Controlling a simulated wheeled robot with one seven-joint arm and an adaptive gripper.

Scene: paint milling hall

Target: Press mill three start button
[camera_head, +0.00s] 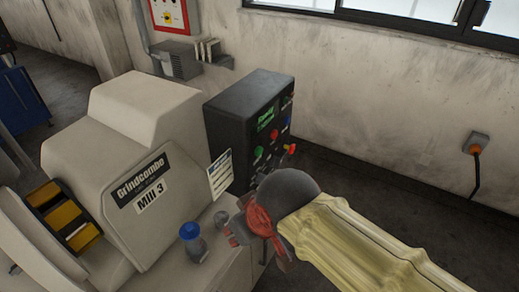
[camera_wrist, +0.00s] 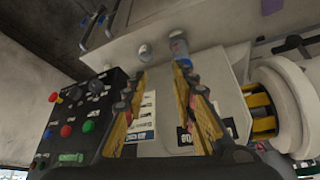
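The mill (camera_head: 135,185) labelled "Grindcombo Mill 3" stands at left centre in the head view. A black control box (camera_head: 228,135) beside it carries a green label, a green button (camera_head: 258,152), a red button (camera_head: 275,149) and other coloured controls. In the wrist view the control box (camera_wrist: 100,95) is at the left, appearing upside down, with its green button (camera_wrist: 88,126) and red button (camera_wrist: 66,130). My gripper (camera_head: 240,232) is in front of the mill, below and near the box. In the wrist view my gripper (camera_wrist: 160,78) has its fingers apart with nothing between them. It appears clear of the buttons.
A blue-capped jar (camera_head: 191,243) stands on the mill's ledge close to my gripper, with a small clear vessel (camera_head: 221,221) next to it. A wall socket with a cable (camera_head: 475,145) is at right; floor there is clear.

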